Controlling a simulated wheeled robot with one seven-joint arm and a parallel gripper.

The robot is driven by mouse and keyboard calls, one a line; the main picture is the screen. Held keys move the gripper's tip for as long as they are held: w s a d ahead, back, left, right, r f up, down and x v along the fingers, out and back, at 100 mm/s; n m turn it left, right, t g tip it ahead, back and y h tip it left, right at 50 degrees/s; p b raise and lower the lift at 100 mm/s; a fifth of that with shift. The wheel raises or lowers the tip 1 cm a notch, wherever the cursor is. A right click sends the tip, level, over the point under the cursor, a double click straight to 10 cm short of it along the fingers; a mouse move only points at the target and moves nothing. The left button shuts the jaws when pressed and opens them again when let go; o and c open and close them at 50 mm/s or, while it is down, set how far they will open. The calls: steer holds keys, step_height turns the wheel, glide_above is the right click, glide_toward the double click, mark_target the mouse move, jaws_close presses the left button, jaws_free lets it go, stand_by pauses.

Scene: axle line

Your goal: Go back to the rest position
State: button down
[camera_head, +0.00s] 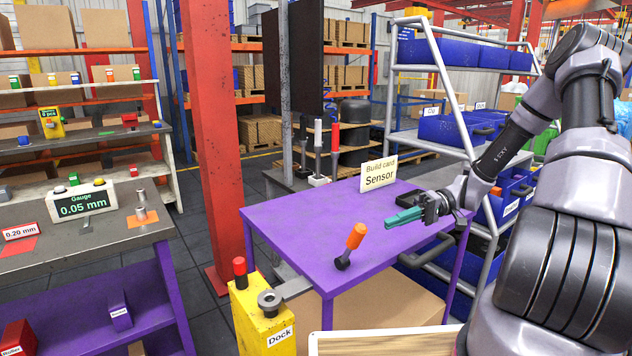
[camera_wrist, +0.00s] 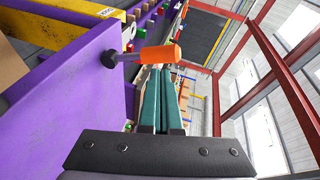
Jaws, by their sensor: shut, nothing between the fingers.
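My gripper (camera_head: 404,219) is at the end of my arm, which reaches in from the right in the head view. Its teal fingers are shut with nothing between them and point left, above the purple table (camera_head: 300,222). In the wrist view the gripper (camera_wrist: 161,84) shows its two fingers side by side. A mallet-like tool with an orange handle (camera_head: 355,236) and a dark head stands tilted on the table, left of the fingertips and apart from them in the head view. In the wrist view its orange handle (camera_wrist: 160,54) shows beyond the fingertips.
A build card reading "Sensor" (camera_head: 378,174) stands at the table's back edge. A yellow dock post (camera_head: 262,325) is at the front left. A red pillar (camera_head: 212,140) and a grey gauge bench (camera_head: 90,225) stand left. A rack with blue bins (camera_head: 445,128) is behind my arm.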

steer(key=s+d+r+m+t+h, duration=0.1)
steer(key=s+r+m+t+h, duration=0.3)
steer(key=r, duration=1)
steer(key=s+d+r+m+t+h, duration=0.2)
steer(key=s+r+m+t+h, duration=0.3)
steer(key=r, duration=0.9)
steer(key=s+t+h, duration=0.2)
steer(key=s+h, duration=0.2)
steer(key=s, duration=0.1)
steer(key=shift+r+t, duration=0.25)
steer(key=shift+t, duration=0.05)
